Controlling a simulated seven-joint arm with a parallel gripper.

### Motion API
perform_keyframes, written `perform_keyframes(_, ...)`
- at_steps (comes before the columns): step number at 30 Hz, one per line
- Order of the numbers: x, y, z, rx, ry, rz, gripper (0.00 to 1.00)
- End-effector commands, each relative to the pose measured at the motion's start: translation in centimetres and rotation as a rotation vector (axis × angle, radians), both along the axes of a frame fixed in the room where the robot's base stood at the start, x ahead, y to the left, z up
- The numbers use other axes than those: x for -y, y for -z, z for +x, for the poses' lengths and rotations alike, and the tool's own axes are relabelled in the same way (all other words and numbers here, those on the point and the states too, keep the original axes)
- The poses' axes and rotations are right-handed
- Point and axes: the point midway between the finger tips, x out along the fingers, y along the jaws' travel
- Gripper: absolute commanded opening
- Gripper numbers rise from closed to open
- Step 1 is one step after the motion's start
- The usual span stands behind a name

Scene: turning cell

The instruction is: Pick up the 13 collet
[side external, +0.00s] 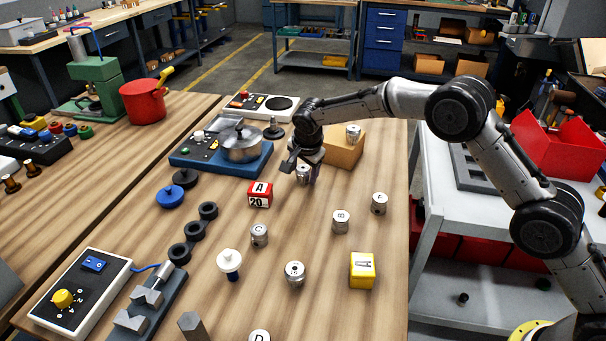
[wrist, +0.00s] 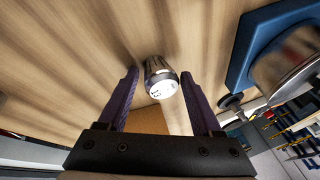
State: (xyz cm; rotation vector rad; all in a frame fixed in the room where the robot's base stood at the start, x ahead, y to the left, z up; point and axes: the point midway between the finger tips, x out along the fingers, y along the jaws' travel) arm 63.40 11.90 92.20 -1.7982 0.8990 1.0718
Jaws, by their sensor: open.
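A small silver cylindrical collet (side external: 304,174) stands on the wooden bench directly at my gripper (side external: 301,165), partly hidden by it. In the wrist view the same collet (wrist: 158,80) shows a white top face with a dark mark that looks like 13, though it is small and tilted. My gripper (wrist: 160,73) is open, with one dark purple finger on each side of the collet. Gaps show between the collet and both fingers, and nothing is held.
Other lettered collets (side external: 341,221) stand nearer the front. A red A 20 block (side external: 260,194) is left of my gripper. A blue-based machine with a metal pot (side external: 241,144) stands behind left, and a cardboard-coloured box (side external: 343,152) behind right. A yellow block (side external: 362,270) is front right.

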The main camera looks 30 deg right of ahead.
Motion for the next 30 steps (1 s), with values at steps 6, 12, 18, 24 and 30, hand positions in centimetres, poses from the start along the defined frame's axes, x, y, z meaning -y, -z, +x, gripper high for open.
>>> perform_keyframes(6,0.0,0.0,0.0,0.000,0.000,0.000,0.38)
perform_keyframes(12,0.0,0.0,0.0,-0.001,0.000,0.000,0.02)
perform_keyframes(18,0.0,-0.1,0.0,0.000,0.000,0.000,0.00)
perform_keyframes(24,0.0,-0.4,0.0,0.001,0.000,0.000,0.00)
perform_keyframes(30,0.0,-2.3,0.1,0.005,0.000,0.002,0.00)
